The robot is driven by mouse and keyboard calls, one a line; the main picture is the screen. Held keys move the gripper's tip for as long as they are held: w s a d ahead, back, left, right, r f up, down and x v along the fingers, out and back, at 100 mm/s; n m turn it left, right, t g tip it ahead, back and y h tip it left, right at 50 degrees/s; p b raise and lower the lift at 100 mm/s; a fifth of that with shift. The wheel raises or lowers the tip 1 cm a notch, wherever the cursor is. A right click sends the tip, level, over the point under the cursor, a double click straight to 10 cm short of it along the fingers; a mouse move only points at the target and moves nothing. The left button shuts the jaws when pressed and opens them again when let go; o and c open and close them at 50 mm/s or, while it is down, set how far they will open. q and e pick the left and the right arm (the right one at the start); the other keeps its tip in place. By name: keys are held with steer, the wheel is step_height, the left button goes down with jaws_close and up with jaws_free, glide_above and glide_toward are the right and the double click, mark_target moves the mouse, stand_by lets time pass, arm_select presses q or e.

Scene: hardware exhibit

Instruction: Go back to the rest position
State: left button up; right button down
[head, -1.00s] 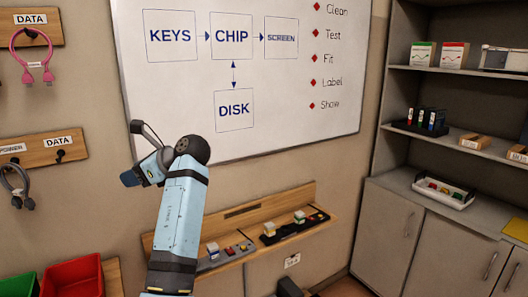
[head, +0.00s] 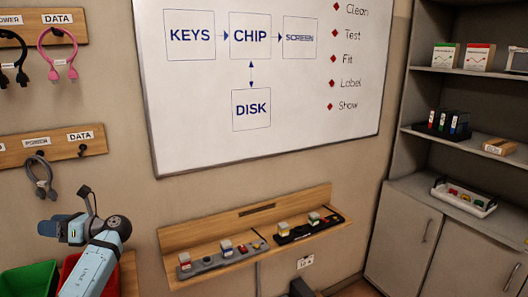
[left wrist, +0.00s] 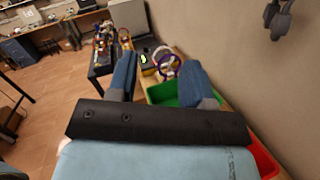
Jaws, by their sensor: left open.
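My left gripper (head: 50,228) is at the lower left of the head view, at the end of my light blue arm, in front of the wall below the cable racks. In the left wrist view its two blue fingers (left wrist: 158,70) stand wide apart with nothing held between them. The fingers point over a green bin (left wrist: 162,92) and a dark table behind it. My right gripper is in neither view.
A green bin (head: 28,280) and a red bin (head: 72,268) stand close below my left gripper. A grey cable (head: 40,178) hangs just above it. A wooden wall shelf (head: 180,238) holds devices to its right. Open floor (left wrist: 50,105) shows at left in the wrist view.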

arm_select(q)
steer(key=w+d+f+n+t+h, duration=0.2)
steer(key=w+f+t+h, duration=0.15)
steer(key=w+t, duration=0.35)
steer(key=w+d+f+n+t+h, duration=0.2)
steer(key=w+f+n+t+h, duration=0.15)
steer(key=w+t, duration=0.35)
steer(key=w+d+r+n+t+h, duration=0.4)
steer(key=w+d+n+t+h, duration=0.2)
steer(key=d+n+t+h, duration=0.35)
steer(key=s+d+f+g+h, duration=0.2)
steer(key=s+d+f, duration=0.5)
steer(key=s+f, duration=0.4)
steer(key=s+d+f+g+h, duration=0.25)
steer(key=s+d+f, duration=0.35)
steer(key=s+f, duration=0.45)
steer(key=s+d+f+g, duration=0.1)
steer(key=s+d+f, duration=0.2)
steer(key=s, duration=0.6)
steer(key=s+d+f+g+h, duration=0.1)
steer(key=s+d+f, duration=0.2)
steer(key=s, duration=0.7)
steer(key=s+d+f+n+g, duration=0.1)
steer(key=s+d+f, duration=0.3)
steer(key=s, duration=0.5)
steer(key=shift+s+d+g, duration=0.25)
steer(key=shift+d+g, duration=0.05)
steer(key=shift+d, duration=0.55)
